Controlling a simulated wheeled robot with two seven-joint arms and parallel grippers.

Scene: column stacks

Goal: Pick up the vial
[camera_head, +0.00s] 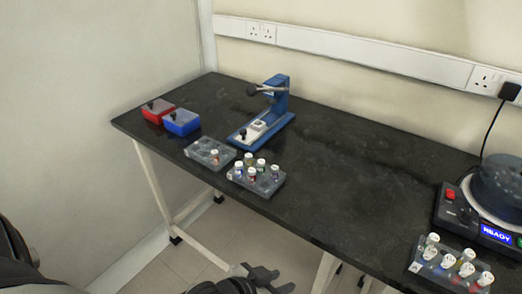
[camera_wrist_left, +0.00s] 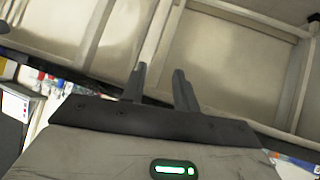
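Several small white-capped vials stand in grey racks on the dark bench in the head view; which one is meant I cannot tell. The middle rack (camera_head: 270,192) holds several vials, one of them a front vial (camera_head: 252,173). The rack behind it (camera_head: 198,153) holds one vial (camera_head: 214,156). The right rack (camera_head: 420,269) holds several, including a vial (camera_head: 432,240). My left gripper (camera_head: 262,274) is in front of the bench, apart from all vials. In the left wrist view its two fingers (camera_wrist_left: 160,88) stand apart with nothing between them. My right gripper is not in view.
A blue press-like device (camera_head: 277,98) stands behind the racks. A red box (camera_head: 158,111) and a blue box (camera_head: 181,122) sit at the far left. A black round machine (camera_head: 497,190) with a lit display stands at right. The bench middle is clear.

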